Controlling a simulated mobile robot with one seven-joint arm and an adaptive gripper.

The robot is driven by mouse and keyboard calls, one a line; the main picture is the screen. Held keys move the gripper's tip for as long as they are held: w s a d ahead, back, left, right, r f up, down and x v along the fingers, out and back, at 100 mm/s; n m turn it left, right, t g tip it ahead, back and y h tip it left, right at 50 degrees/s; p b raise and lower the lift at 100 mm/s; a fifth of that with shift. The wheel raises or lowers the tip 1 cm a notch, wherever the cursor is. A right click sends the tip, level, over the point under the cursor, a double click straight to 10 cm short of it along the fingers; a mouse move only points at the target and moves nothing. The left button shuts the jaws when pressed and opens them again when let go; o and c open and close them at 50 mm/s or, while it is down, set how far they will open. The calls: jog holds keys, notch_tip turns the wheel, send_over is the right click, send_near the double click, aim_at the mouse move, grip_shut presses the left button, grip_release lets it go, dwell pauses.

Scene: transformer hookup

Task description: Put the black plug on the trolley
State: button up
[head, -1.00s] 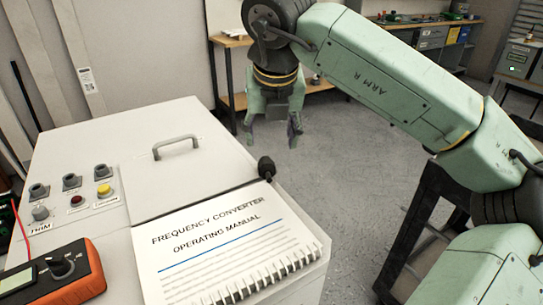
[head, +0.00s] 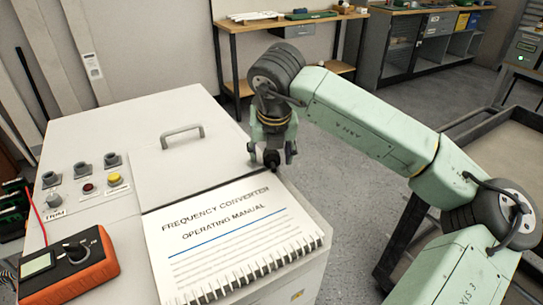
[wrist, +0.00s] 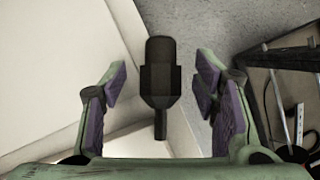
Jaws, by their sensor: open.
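The black plug (head: 271,161) sits at the right edge of the white cabinet's top, by the corner of the manual. In the wrist view the plug (wrist: 160,72) lies lengthwise between the purple finger pads, with visible gaps on both sides. My gripper (head: 271,150) is open and points down over the plug, its fingers on either side of it; it also shows in the wrist view (wrist: 162,85). The trolley (head: 512,150) is a dark-framed cart with a pale top at the right, partly hidden by my arm.
The white cabinet (head: 100,135) carries a grey handle (head: 182,135), buttons, a spiral-bound manual (head: 225,235) and an orange meter (head: 75,265). A wooden bench (head: 235,30) stands at the back. Grey floor lies between cabinet and trolley.

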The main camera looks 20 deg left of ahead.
jog(key=shift+c, duration=0.6)
grip_shut()
